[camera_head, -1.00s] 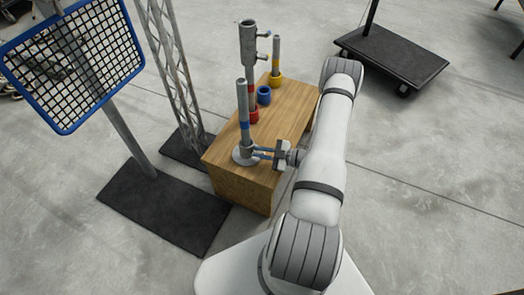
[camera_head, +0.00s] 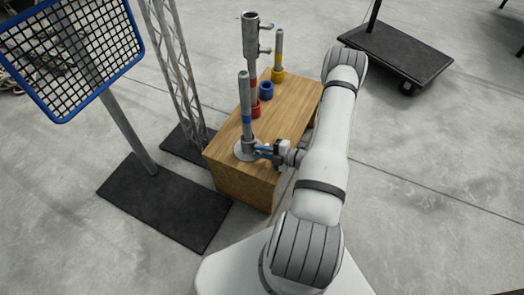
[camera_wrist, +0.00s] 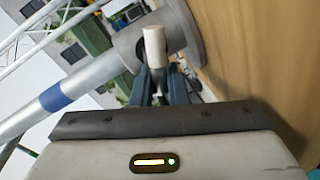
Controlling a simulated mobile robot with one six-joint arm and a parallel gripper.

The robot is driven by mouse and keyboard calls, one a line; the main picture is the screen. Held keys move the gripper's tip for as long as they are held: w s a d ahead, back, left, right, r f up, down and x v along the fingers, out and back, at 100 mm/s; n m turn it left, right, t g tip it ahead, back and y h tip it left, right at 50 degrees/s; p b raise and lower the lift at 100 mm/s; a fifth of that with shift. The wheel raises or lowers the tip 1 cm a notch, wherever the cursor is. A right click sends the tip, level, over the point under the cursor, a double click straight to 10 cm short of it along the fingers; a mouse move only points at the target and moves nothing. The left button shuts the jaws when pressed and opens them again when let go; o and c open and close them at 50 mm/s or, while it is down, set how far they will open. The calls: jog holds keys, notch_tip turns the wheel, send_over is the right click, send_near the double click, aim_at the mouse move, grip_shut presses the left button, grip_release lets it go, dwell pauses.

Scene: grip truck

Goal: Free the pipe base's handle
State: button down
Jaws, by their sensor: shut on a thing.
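The pipe base is a round grey flange (camera_head: 240,154) at the near end of the wooden box, with an upright grey pipe (camera_head: 244,92) that has a blue band. In the wrist view the flange (camera_wrist: 192,28) and the blue-banded pipe (camera_wrist: 70,90) lie beyond the fingers. A pale round-ended handle (camera_wrist: 154,46) sticks out at the base. My gripper (camera_head: 259,151) is at the right side of the base, low down. In the wrist view its blue-grey fingers (camera_wrist: 160,88) are shut on the handle, whose lower part they hide.
The wooden box (camera_head: 290,100) also carries a taller pipe with a red base (camera_head: 255,108), a blue ring (camera_head: 266,90) and a yellow-based pipe (camera_head: 278,73). A lattice tower (camera_head: 178,75) and a blue-framed mesh panel (camera_head: 70,55) stand left.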

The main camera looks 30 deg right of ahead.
jog(key=shift+w+d+f, duration=0.1)
jog(key=shift+w+d, duration=0.05)
jog(key=shift+w, duration=0.05)
dwell(0.3)
jog(key=c, duration=1.5)
grip_release()
jog(key=p+v, duration=0.1)
jog(key=v, duration=0.5)
jog(key=shift+s+d+p, duration=0.15)
jog(key=shift+s+p, duration=0.05)
jog(key=shift+p, duration=0.15)
jog(key=shift+s+d, duration=0.35)
jog(key=shift+s, duration=0.1)
